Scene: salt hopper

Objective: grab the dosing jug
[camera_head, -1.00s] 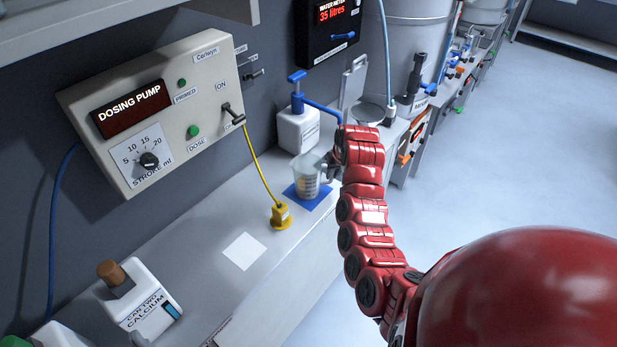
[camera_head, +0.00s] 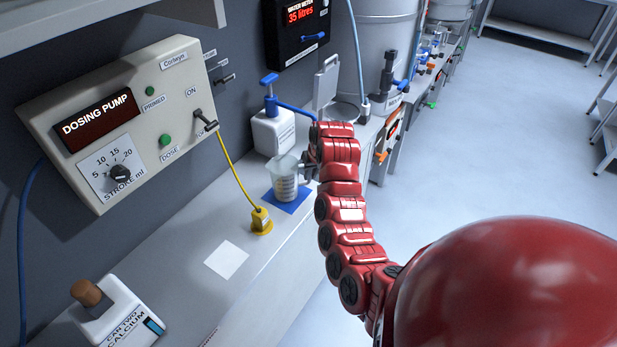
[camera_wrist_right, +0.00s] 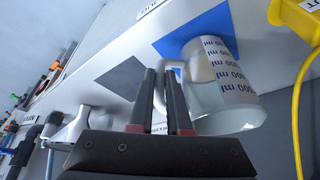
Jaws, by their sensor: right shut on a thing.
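The dosing jug (camera_head: 286,180) is a clear measuring jug with printed marks. It is at the blue mat (camera_head: 296,204) on the bench; I cannot tell whether its base touches the mat. My right gripper (camera_head: 307,170) comes in from the right, at the jug's handle side. The right wrist view shows the jug (camera_wrist_right: 228,85) beside the fingers (camera_wrist_right: 164,108), which are shut on its handle. The jug's handle is partly hidden by the fingers. My left gripper is not in view.
A dosing pump box (camera_head: 120,120) hangs on the wall at left. A yellow fitting (camera_head: 262,221) with a cable stands left of the mat. A white can with a blue pump (camera_head: 272,132) stands behind the jug. A white square (camera_head: 227,260) lies on clear bench.

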